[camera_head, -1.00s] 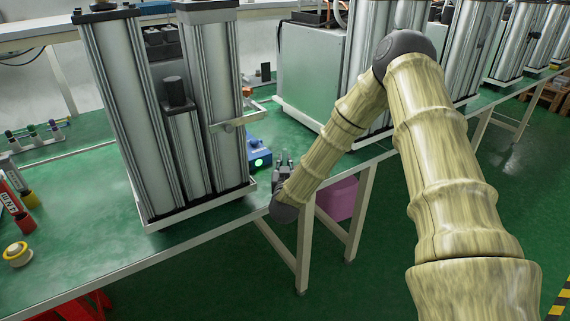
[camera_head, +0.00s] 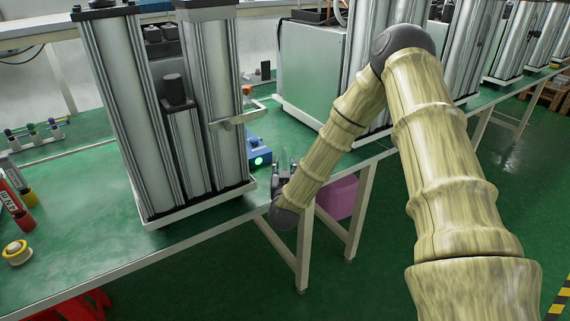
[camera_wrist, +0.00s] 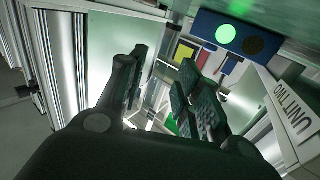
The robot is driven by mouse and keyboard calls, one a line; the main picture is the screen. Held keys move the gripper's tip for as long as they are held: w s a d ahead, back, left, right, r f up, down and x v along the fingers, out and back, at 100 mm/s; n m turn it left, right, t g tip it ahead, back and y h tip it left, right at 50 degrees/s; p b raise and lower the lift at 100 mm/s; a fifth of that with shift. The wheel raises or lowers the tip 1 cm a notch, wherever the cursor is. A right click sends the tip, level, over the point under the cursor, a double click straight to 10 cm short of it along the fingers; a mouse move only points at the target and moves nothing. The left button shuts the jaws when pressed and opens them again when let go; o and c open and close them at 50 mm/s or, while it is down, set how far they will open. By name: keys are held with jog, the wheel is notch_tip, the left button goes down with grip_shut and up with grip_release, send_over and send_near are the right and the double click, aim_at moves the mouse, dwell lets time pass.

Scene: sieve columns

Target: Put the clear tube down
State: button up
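My gripper (camera_head: 284,168) is low at the green bench's front edge, right of the large sieve column. In the wrist view my gripper (camera_wrist: 163,90) has its two dark padded fingers apart, with the bench area showing through the gap. I cannot make out a clear tube for certain in either view; pale, shiny shapes between the fingers are too unclear to name.
The sieve column (camera_head: 203,105) stands on a white-edged base left of my gripper. A blue box with a green light (camera_head: 259,154) is just behind it, also in the wrist view (camera_wrist: 228,34). A grey cabinet (camera_head: 310,70) stands behind.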

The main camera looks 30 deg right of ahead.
jog(key=v, duration=0.9)
jog(key=s+a+f+n+g+y, duration=0.2)
jog(key=s+a+f+g+y, duration=0.15)
jog(key=s+a+f, duration=0.6)
jog(key=s+a+f+n+g+y, duration=0.2)
jog(key=s+f+g+y, duration=0.3)
jog(key=f, duration=0.9)
jog(key=s+a+f+g, duration=0.1)
jog(key=s+f+g, duration=0.2)
jog(key=s, duration=1)
jog(key=s+a+f+n+g, duration=0.1)
jog(key=s+f+g, duration=0.3)
jog(key=s, duration=0.9)
notch_tip(320, 180, down, 2)
jog(key=shift+s+a+f+b, duration=0.2)
jog(key=shift+s+a+b, duration=0.1)
jog(key=shift+s+b, duration=0.1)
jog(key=shift+r+y, duration=0.15)
jog(key=shift+y, duration=0.1)
notch_tip(320, 180, up, 5)
jog(key=p, duration=0.5)
jog(key=shift+w+r+p, duration=0.1)
jog(key=shift+r+p, duration=0.1)
jog(key=shift+p, duration=0.15)
